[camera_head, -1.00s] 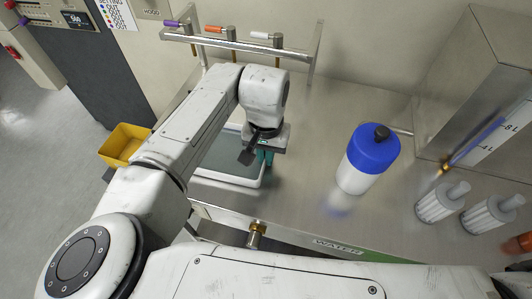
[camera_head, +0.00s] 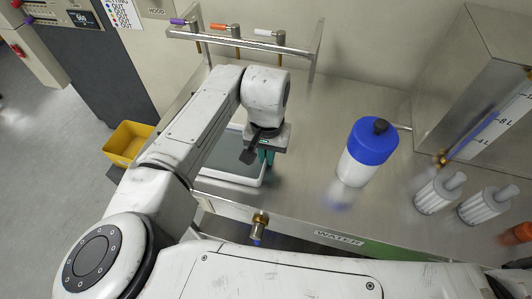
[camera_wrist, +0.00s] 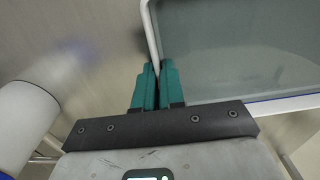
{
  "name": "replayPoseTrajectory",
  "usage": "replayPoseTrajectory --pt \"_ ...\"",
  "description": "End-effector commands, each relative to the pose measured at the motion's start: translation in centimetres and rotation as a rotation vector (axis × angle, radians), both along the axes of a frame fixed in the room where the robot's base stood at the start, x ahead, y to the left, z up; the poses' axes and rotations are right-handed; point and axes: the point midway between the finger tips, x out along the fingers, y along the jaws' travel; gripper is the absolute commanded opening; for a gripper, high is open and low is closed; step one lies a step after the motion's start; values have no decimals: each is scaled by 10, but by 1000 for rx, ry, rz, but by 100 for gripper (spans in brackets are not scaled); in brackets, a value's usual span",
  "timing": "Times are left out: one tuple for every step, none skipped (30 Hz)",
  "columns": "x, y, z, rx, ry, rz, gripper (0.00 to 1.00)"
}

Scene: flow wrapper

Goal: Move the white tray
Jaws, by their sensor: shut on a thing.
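The white tray (camera_head: 257,182) with a grey-green inner floor lies on the steel counter, partly hidden behind my arm. My gripper (camera_head: 266,156) is at the tray's right side, fingers pointing down. In the wrist view the two teal fingers of my gripper (camera_wrist: 158,72) are closed on the thin white rim of the tray (camera_wrist: 149,28). The tray's floor fills the right of the wrist view, and its far part is cut off by the frame.
A white bottle with a blue top (camera_head: 369,152) stands to the right of the tray. A yellow bin (camera_head: 127,143) is at the left. A rail with coloured handles (camera_head: 240,42) runs along the back. White ribbed cylinders (camera_head: 437,193) stand at right. Counter between tray and bottle is clear.

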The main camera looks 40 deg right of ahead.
Motion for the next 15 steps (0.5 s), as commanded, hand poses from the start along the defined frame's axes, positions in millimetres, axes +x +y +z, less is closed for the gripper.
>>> replayPoseTrajectory --pt "0 0 0 0 0 1 0" --pt "0 0 0 0 0 1 0" --pt "0 0 0 0 0 1 0" --pt "0 0 0 0 0 1 0" --pt "0 0 0 0 0 1 10" --pt "0 0 0 0 0 1 14" --pt "0 0 0 0 0 1 16" --pt "0 0 0 0 0 1 19" --pt "0 0 0 0 0 1 23" --pt "0 0 0 0 0 1 26" --pt "0 0 0 0 0 1 29" --pt "0 0 0 0 0 1 33" --pt "0 0 0 0 0 1 36" --pt "0 0 0 0 0 1 38" --pt "0 0 0 0 0 1 39"
